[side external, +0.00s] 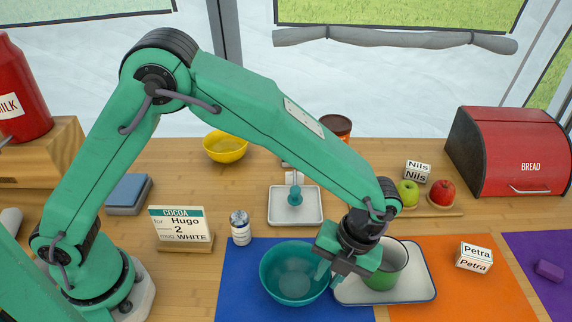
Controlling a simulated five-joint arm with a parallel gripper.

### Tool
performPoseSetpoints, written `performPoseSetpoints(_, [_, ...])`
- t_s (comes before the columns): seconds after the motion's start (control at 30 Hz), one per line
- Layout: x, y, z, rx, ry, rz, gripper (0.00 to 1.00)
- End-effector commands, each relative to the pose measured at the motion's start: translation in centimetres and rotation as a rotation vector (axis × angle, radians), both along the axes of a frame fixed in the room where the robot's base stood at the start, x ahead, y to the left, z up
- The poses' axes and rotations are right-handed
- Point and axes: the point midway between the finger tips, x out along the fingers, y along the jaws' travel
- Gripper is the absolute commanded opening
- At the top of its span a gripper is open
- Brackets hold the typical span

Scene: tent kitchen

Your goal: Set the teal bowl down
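The teal bowl (285,278) is upright and looks empty, over the blue mat (238,290) at the front centre. My gripper (328,274) points down at the bowl's right rim, with one green finger showing against the inside of the bowl. The other finger is mostly hidden, so I cannot tell whether the fingers are shut on the rim. I also cannot tell whether the bowl's base touches the mat.
An orange mat (490,298) holds a Petra block (474,257). A small bottle (240,228) and a cocoa card (180,228) stand behind left.

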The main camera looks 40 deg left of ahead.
Motion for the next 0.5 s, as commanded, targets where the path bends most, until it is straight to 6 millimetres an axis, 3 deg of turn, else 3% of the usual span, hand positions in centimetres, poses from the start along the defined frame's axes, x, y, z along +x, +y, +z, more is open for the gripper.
performPoseSetpoints(0.2, [-0.6,0.6,-2.4,0.001,0.002,0.000,0.20])
performPoseSetpoints(0.5, [-0.7,0.7,-3.0,-0.001,0.000,0.000,0.20])
